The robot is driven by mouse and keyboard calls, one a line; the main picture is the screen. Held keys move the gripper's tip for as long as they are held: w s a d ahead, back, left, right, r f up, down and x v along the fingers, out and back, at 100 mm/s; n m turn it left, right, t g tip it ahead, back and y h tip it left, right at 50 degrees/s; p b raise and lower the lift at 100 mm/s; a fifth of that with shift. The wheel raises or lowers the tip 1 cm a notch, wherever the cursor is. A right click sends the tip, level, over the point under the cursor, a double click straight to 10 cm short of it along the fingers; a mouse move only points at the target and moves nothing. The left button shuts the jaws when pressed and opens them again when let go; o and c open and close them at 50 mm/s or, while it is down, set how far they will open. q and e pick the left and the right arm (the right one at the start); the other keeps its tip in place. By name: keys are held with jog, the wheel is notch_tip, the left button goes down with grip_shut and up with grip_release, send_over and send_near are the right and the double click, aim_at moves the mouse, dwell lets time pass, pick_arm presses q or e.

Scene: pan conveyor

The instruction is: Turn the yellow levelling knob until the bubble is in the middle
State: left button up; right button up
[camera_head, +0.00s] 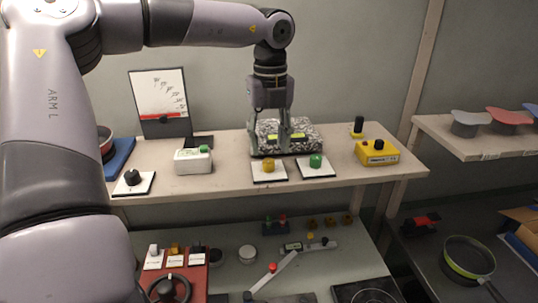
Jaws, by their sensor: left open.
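The yellow levelling knob (268,166) stands on a white plate on the upper shelf. A green knob (316,161) on a similar plate is to its right. Behind them is a speckled grey block (311,136) with yellow-green vial strips on it, partly hidden by my gripper. The bubble is too small to make out. My left gripper (284,149) points down in front of the block, open and empty, above and slightly right of the yellow knob. It looks apart from the knob. My right gripper is not in view.
On the same shelf are a black knob (132,177), a white box with a green button (193,161) and a yellow box (377,152). A leaning board (160,98) stands behind. The lower table holds several small items and a red panel (193,276). A pan (467,259) lies at right.

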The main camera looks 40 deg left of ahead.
aim_at(270, 160)
pick_arm(q)
notch_tip(270, 160, up, 8)
jog(key=shift+f, duration=0.25)
jog(key=shift+d+f, duration=0.1)
dwell(0.4)
